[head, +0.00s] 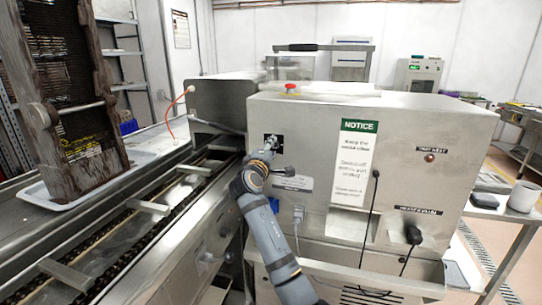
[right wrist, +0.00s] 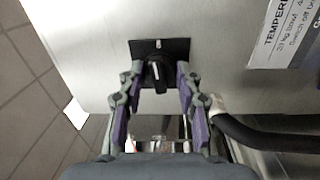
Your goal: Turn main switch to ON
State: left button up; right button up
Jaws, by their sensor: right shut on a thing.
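The main switch is a black rotary knob (right wrist: 158,74) on a square black plate with a small white mark near its top edge. In the head view the switch plate (head: 274,140) is on the upper left of the steel machine's front. My right gripper (head: 268,149) is at the switch. In the right wrist view its fingers (right wrist: 157,80) lie on both sides of the knob, shut on it. The knob's grip runs roughly upright in that view. I cannot read any ON or OFF lettering. My left gripper is not in view.
The steel machine (head: 400,125) carries a NOTICE sign (head: 354,160) and hanging cables. A label (right wrist: 290,32) and a black hose (right wrist: 265,138) are right of the gripper in the wrist view. A conveyor (head: 125,235) runs along the left. A mug (head: 523,196) stands on the right table.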

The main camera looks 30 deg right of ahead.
jog(key=shift+f+m+b, duration=0.15)
jog(key=shift+m+b, duration=0.25)
jog(key=shift+m, duration=0.2)
jog(key=o, duration=1.1)
jog(key=shift+o, duration=0.2)
jog(key=v, duration=0.7)
jog(key=shift+a, duration=0.2)
jog(key=shift+s, duration=0.15)
